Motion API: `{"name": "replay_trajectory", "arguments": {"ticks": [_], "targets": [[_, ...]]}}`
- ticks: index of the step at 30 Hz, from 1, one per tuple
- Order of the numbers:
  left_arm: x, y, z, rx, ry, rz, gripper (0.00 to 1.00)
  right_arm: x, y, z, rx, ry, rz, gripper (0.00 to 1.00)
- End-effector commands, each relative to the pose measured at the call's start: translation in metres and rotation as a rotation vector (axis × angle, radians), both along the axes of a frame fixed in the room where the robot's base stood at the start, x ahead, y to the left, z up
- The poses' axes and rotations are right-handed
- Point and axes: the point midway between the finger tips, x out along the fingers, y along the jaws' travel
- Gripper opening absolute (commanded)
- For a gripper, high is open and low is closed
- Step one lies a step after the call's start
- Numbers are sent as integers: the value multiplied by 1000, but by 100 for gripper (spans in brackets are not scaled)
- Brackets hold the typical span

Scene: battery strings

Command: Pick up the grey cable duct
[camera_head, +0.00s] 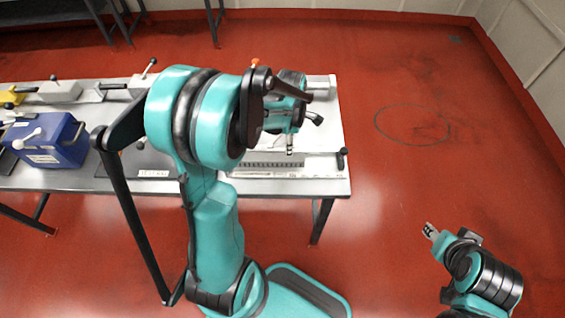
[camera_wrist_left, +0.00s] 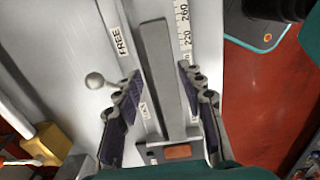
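The grey cable duct (camera_wrist_left: 165,75) is a long, narrow grey bar in the left wrist view, lying beside a numbered scale (camera_wrist_left: 185,30). My left gripper (camera_wrist_left: 160,78) is open, with one dark-padded finger on each side of the duct. Gaps show between the pads and the bar, and its lower end reaches back between the fingers. In the head view my left gripper (camera_head: 290,146) points down over the right end of the bench, and my arm hides part of that area. My right gripper (camera_head: 429,231) is away from the bench at lower right, too small to read.
The metal bench (camera_head: 60,180) carries a blue box with a handle (camera_head: 50,140) and a yellow part (camera_head: 12,96) at left. A round-ended lever (camera_wrist_left: 95,80) stands just left of my left fingers. Red floor (camera_head: 400,180) is clear right of the bench.

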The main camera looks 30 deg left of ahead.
Motion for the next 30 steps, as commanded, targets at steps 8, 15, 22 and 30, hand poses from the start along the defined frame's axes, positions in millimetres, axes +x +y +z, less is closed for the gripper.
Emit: {"name": "replay_trajectory", "arguments": {"ticks": [8, 15, 22, 30], "targets": [[-1, 1, -30, 0, 0, 2, 40, 0, 0, -13, 0, 0, 0, 40], [-4, 4, -66, 1, -1, 1, 40, 0, 0, -32, 0, 0, 0, 40], [-4, 3, -74, 1, -1, 0, 40, 0, 0, -33, 0, 0, 0, 40], [-4, 3, -74, 1, -1, 0, 0, 0, 0, -33, 0, 0, 0, 40]]}}
